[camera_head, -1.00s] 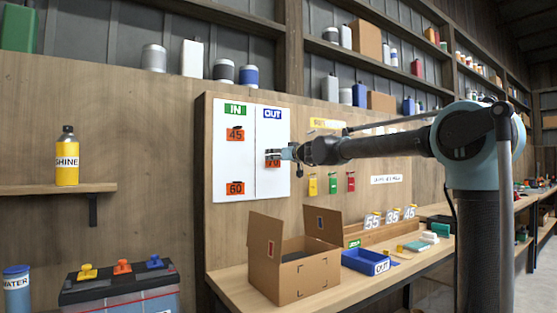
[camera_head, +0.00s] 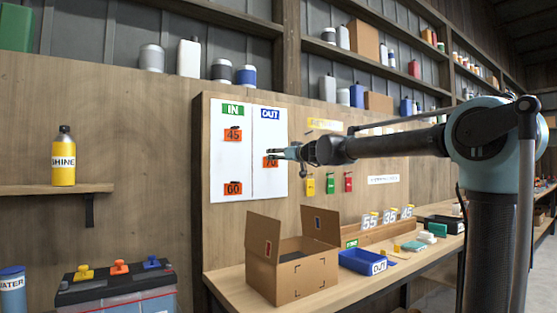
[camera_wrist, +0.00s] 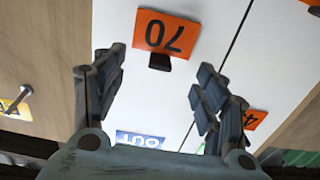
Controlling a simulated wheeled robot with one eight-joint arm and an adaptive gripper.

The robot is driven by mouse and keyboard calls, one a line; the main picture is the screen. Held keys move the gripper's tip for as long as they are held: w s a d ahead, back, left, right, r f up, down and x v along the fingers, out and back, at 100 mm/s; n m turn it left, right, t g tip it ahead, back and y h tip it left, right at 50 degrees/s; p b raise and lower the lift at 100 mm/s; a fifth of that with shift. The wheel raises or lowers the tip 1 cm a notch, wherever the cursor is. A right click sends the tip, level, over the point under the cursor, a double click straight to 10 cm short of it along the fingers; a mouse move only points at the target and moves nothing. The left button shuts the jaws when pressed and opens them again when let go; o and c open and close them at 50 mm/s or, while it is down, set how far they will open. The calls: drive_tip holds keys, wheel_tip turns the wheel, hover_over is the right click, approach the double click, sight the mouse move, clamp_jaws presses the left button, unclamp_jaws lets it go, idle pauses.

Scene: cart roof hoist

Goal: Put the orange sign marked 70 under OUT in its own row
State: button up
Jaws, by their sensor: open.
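The orange sign marked 70 (camera_head: 270,162) is on the white board (camera_head: 247,180) in the OUT column, at a height between the 45 sign (camera_head: 233,134) and the 60 sign (camera_head: 233,188) of the IN column. It also shows upside down in the wrist view (camera_wrist: 165,33), with a dark tab at its edge. The blue OUT label (camera_head: 270,114) heads the column. My gripper (camera_head: 276,153) is in front of the board, partly covering the sign in the head view. In the wrist view my gripper (camera_wrist: 160,68) has its fingers spread and empty, apart from the sign.
A green IN label (camera_head: 233,110) heads the left column. Below the board, an open cardboard box (camera_head: 293,272) and a blue OUT tray (camera_head: 362,262) stand on the bench. Yellow, green and red tags (camera_head: 329,183) hang to the right of the board.

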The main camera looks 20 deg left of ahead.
drive_tip(key=shift+v, duration=1.7)
drive_tip(key=v, duration=1.2)
